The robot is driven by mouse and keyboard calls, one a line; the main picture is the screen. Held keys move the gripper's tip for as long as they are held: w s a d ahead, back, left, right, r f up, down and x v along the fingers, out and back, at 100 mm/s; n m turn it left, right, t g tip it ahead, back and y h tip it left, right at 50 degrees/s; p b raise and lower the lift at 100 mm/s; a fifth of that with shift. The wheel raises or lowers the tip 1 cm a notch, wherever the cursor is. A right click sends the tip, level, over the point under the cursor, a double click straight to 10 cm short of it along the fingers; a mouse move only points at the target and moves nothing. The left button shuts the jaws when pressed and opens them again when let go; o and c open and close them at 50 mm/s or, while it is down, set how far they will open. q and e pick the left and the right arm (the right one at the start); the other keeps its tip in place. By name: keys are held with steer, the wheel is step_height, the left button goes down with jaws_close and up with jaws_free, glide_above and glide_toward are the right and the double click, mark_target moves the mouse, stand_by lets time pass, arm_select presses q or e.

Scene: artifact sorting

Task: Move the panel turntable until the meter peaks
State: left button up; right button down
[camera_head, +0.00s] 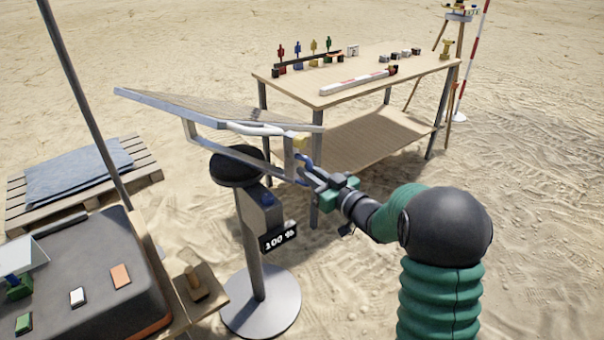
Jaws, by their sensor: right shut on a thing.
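The tilted flat panel (200,105) sits in a light metal frame on a round black turntable top (238,168). A grey post (257,245) on a round metal base carries them. The meter (279,238) on the post reads 100 %. My right gripper (304,168) is at the right end of the panel frame, by an upright bar with a yellow piece (300,142). It is shut on the panel frame; its exact grip point is small and partly hidden.
A wooden table (330,92) behind holds coloured figures and a red-white bar (358,82). At left stand a dark case (75,265) with small tags and a pallet (140,160) with a blue-grey mat (65,175). A thin pole (85,100) rises there. Sand at right is open.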

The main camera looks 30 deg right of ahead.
steer(key=shift+w+d, duration=0.2)
steer(key=shift+d, duration=0.4)
steer(key=c, duration=1.4)
jaws_free()
steer(key=shift+s, duration=0.1)
steer(key=s+d+p, duration=0.1)
steer(key=s+p, duration=0.2)
steer(key=s, duration=1.3)
steer(key=shift+s+d, duration=0.25)
steer(key=shift+d, duration=0.15)
steer(key=shift+f, duration=0.1)
